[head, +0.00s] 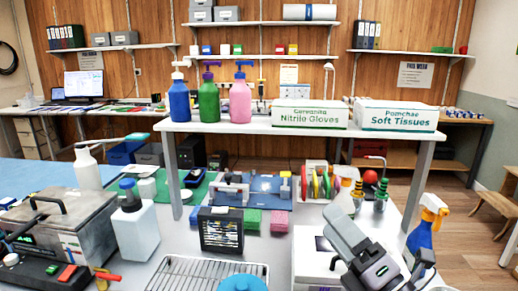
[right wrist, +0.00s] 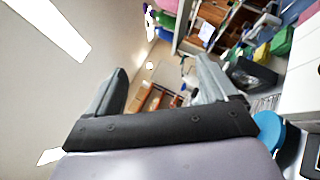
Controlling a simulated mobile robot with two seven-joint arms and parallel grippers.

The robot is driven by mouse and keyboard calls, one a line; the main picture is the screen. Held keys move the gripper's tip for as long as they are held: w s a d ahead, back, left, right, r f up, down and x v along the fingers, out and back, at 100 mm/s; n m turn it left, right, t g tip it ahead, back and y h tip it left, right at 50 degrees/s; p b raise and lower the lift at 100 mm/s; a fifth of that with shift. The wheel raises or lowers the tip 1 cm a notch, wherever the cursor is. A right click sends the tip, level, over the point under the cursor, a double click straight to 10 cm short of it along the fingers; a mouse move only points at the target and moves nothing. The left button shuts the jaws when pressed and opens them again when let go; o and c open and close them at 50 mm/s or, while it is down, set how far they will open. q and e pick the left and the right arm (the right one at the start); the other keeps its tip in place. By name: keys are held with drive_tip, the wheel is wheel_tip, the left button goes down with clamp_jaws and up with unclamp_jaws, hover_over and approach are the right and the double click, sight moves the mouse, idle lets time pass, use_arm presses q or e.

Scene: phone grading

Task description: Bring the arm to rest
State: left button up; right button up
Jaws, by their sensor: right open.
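My right gripper (head: 345,236) is raised over the right front part of the workbench in the head view, above a white box-like unit (head: 309,262). In the right wrist view its two fingers (right wrist: 160,92) stand well apart with nothing between them. Past the fingers the wrist view shows the ceiling and wall on the left and bench items on the right, tilted. My left gripper is not in either view.
An orange-and-blue spray bottle (head: 420,235) stands close on the right. A wire rack (head: 190,274) and a blue round object (head: 242,284) are left. A raised shelf (head: 300,127) carries pump bottles (head: 208,100), a glove box (head: 309,114) and a tissue box (head: 396,115).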

drive_tip(key=s+d+f+m+g+h, duration=0.2)
drive_tip(key=d+f+m+h, duration=0.1)
drive_tip(key=f+m, duration=0.3)
drive_tip(key=s+d+f+m+g+h, duration=0.2)
drive_tip(key=f+m+h, duration=0.3)
drive_tip(key=m, duration=0.3)
drive_tip(key=s+d+f+m+g+h, duration=0.2)
drive_tip(key=s+d+f+m+h, duration=0.1)
drive_tip(key=f+m, duration=0.4)
drive_tip(key=shift+s+d+h, duration=0.2)
drive_tip(key=shift+d+h, duration=0.5)
drive_tip(key=shift+d, duration=0.3)
drive_tip(key=s+f+m+g, duration=0.4)
drive_tip(key=s+f+g, duration=0.1)
drive_tip(key=s, duration=0.4)
drive_tip(key=s+f+m+g, duration=0.3)
drive_tip(key=s+f+g, duration=0.2)
drive_tip(key=s, duration=0.5)
drive_tip(key=w+a+f+t+y+p, duration=0.2)
drive_tip(key=w+f+t, duration=0.5)
drive_tip(key=shift+w+a+y, duration=0.15)
drive_tip(key=shift+a+y, duration=0.25)
drive_tip(key=shift+d, duration=0.1)
